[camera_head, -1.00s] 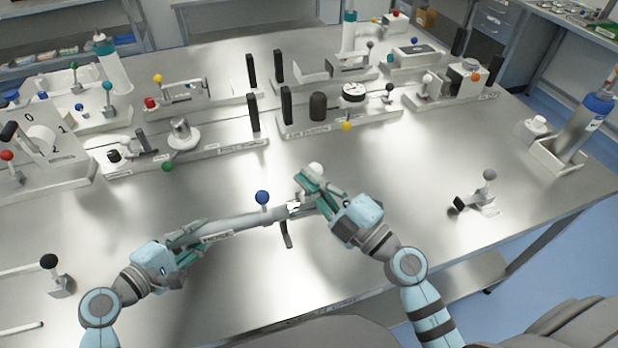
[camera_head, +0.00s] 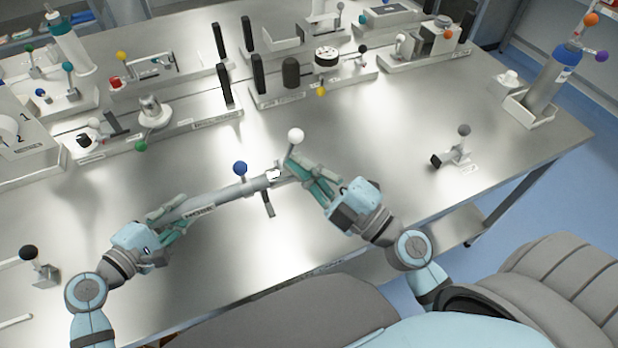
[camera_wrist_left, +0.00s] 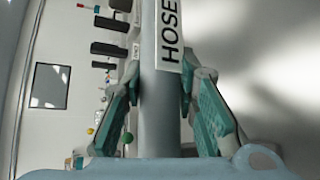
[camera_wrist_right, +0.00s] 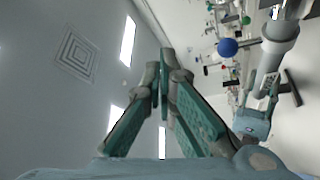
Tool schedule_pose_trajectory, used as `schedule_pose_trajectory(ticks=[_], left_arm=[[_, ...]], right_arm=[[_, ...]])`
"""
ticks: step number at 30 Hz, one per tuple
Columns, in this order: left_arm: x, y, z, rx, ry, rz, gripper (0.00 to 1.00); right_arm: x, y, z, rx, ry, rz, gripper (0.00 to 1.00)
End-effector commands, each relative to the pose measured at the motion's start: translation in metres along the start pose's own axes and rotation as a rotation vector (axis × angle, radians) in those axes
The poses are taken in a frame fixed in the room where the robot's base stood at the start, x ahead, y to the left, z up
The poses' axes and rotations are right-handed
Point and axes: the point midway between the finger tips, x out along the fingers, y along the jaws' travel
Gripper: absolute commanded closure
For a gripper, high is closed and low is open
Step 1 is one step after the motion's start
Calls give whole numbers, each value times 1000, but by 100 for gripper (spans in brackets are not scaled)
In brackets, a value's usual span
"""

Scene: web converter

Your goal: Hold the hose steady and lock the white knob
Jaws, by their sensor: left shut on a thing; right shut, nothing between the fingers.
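The grey hose (camera_head: 228,195), marked HOSE, runs diagonally over the bench in the head view. My left gripper (camera_head: 178,213) is shut around its lower-left part; in the left wrist view the hose (camera_wrist_left: 160,120) passes between the fingers. The white knob (camera_head: 295,135) stands on a short stem near the hose's right end. My right gripper (camera_head: 294,162) is shut and empty, its fingertips just below the white knob; I cannot tell whether they touch the stem. In the right wrist view the fingertips (camera_wrist_right: 162,62) are together and the white knob is not distinguishable.
A blue knob (camera_head: 240,168) rises from the hose, and a black handle (camera_head: 267,204) hangs below its right end. Fixtures with coloured knobs line the bench's back. A grey-knobbed clamp (camera_head: 460,150) stands right, a black-knobbed one (camera_head: 30,254) left. Bare bench surrounds the hose.

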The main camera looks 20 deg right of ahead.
Motion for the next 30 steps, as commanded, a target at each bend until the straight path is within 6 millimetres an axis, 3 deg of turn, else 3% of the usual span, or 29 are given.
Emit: schedule_pose_trajectory(ticks=[1,10,30], left_arm=[[0,-11,-2,-5,4,-24,100],[0,-11,-1,-4,2,-24,100],[-2,-4,1,-6,3,-21,100]], right_arm=[[-9,-2,0,0,4,-4,100],[-45,-4,0,-1,3,-2,100],[-46,6,-4,-1,2,2,100]])
